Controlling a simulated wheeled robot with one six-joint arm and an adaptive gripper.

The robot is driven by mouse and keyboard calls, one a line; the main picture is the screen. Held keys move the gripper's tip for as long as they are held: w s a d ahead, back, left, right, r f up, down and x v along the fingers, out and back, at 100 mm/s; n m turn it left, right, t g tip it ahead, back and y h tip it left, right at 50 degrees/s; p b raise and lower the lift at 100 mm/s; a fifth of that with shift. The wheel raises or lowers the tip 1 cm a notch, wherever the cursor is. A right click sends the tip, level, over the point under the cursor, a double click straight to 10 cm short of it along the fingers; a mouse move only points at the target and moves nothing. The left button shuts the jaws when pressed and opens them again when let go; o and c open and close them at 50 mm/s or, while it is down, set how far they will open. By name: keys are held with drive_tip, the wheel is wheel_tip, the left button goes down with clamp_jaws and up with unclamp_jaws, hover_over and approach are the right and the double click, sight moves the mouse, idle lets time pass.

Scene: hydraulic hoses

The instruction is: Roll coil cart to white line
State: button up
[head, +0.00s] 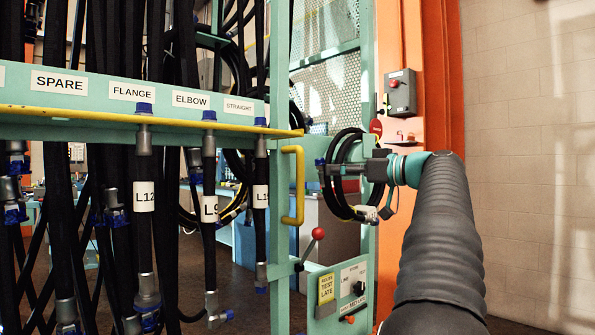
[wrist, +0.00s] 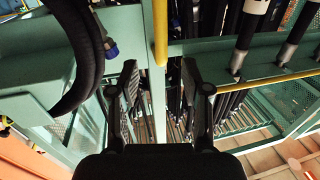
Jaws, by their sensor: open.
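My gripper (head: 328,169) is open and empty, pointing left toward a vertical yellow handle (head: 299,185) on a green post. In the wrist view the yellow handle (wrist: 160,32) stands just beyond the gap between my open fingers (wrist: 160,78), apart from them. The green frame (head: 282,120) carries this handle and a rack of hanging black hoses. I cannot tell whether this frame is the coil cart. A coil of black hose (head: 338,205) hangs around and behind my gripper. No white line can be made out.
A yellow-edged green rail (head: 180,125) with labels such as FLANGE and ELBOW crosses the left. A red-knobbed lever (head: 318,234) and a panel (head: 353,281) sit below the handle. An orange column (head: 400,60) and a block wall (head: 530,130) stand right.

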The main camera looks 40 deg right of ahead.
sight(303, 169)
drive_tip(key=p+x, duration=0.1)
drive_tip(key=x, duration=1)
drive_tip(key=shift+w+a+f+p, duration=0.1)
drive_tip(key=shift+w+a+p, duration=0.05)
drive_tip(key=shift+w+p, duration=0.25)
clamp_jaws()
